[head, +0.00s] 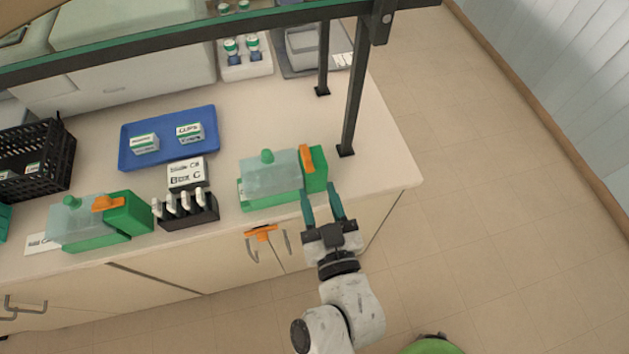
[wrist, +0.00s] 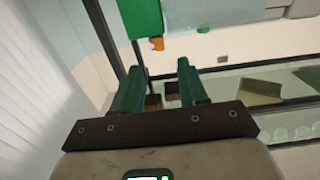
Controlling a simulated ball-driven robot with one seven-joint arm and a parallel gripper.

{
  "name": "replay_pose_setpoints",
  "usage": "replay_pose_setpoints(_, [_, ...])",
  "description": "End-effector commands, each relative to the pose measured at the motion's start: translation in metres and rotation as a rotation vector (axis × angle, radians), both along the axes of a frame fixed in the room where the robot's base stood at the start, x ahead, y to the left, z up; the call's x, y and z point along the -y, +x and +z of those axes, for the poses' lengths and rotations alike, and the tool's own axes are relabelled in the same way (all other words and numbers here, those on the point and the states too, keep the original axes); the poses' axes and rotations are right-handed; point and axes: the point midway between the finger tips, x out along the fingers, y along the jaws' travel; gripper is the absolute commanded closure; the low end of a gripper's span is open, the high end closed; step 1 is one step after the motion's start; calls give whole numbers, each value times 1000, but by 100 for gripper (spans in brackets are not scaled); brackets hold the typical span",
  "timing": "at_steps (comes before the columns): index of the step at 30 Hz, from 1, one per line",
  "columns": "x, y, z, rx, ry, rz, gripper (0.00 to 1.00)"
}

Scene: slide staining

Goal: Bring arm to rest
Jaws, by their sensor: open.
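My gripper (head: 322,205) is open and empty in the head view, its two green fingers apart. It is at the front edge of the bench, just in front of and to the right of the right green-and-clear staining box (head: 272,180). Both green fingers (wrist: 160,88) also show in the wrist view with nothing between them. My arm reaches up from the bottom of the head view, in front of the bench.
The bench (head: 390,165) holds a left green staining box (head: 90,238), a dark rack (head: 188,212), a blue tray (head: 165,161) with two small boxes, and a black crate (head: 68,160). A dark shelf post (head: 352,100) stands behind my gripper. Floor at right is clear.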

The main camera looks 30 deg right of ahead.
Motion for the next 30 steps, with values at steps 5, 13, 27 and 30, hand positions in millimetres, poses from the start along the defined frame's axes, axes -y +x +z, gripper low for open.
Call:
replay_pose_setpoints(5, [-1,-4,1,2,-2,-1,57])
replay_pose_setpoints(13, [-1,-4,1,1,0,-1,57])
replay_pose_setpoints(27, [0,-6,-41,-169,29,156,57])
replay_pose_setpoints(30, [4,-14,-71,-318,57,254,57])
